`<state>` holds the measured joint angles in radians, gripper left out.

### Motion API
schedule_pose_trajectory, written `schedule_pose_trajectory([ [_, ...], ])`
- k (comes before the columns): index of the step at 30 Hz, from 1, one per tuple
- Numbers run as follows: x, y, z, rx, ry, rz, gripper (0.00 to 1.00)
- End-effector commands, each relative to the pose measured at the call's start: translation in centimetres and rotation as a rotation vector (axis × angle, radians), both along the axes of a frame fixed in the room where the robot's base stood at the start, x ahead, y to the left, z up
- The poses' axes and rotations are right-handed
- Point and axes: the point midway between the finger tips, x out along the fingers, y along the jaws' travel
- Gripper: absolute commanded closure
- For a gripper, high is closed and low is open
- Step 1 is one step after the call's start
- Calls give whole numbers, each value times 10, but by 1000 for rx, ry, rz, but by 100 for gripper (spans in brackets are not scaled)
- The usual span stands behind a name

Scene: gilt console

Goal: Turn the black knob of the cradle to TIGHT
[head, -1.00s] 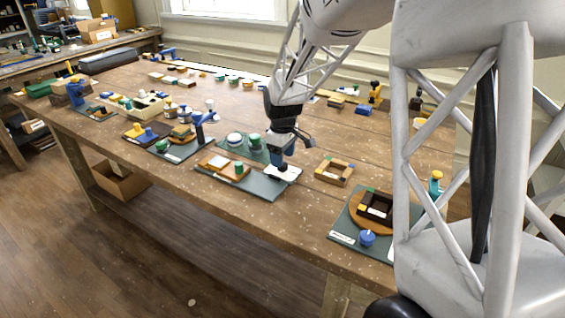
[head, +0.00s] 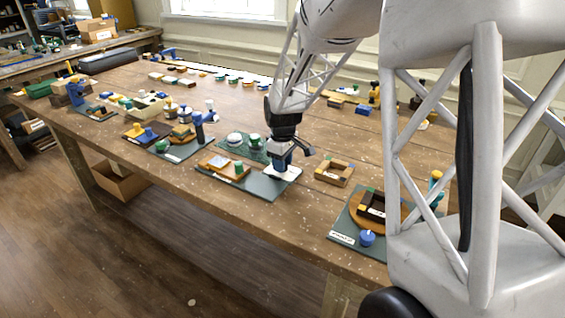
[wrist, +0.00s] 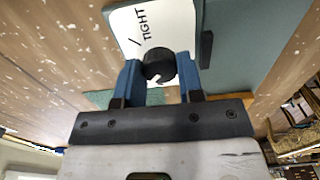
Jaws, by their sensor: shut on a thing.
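The black knob (wrist: 160,64) stands on a white plate (wrist: 158,22) printed TIGHT, with a short line near the word. A pale mark on the knob faces the lower part of the wrist picture, away from that line and word. My gripper (wrist: 160,72) has its two blue fingers on either side of the knob, shut on it. In the head view my gripper (head: 281,166) is down at the white plate (head: 290,175), at the right end of a grey-green board (head: 262,188); the knob is hidden there by the gripper.
A wooden block with a green piece (head: 227,167) sits on the board's left part. A square wooden frame (head: 333,173) stands close to the right. Another board with a blue knob (head: 367,238) is farther right. The table's front edge is near.

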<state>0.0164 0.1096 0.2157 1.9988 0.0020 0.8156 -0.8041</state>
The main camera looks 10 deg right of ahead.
Motion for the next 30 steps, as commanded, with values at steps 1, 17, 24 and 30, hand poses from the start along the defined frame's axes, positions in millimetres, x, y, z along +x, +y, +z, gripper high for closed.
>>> schedule_pose_trajectory([
  [1,0,0,0,0,0,0,89],
  [17,0,0,0,-1,3,-149,89],
  [24,-1,0,0,-1,3,-338,89],
  [30,-1,0,0,-2,4,-526,89],
])
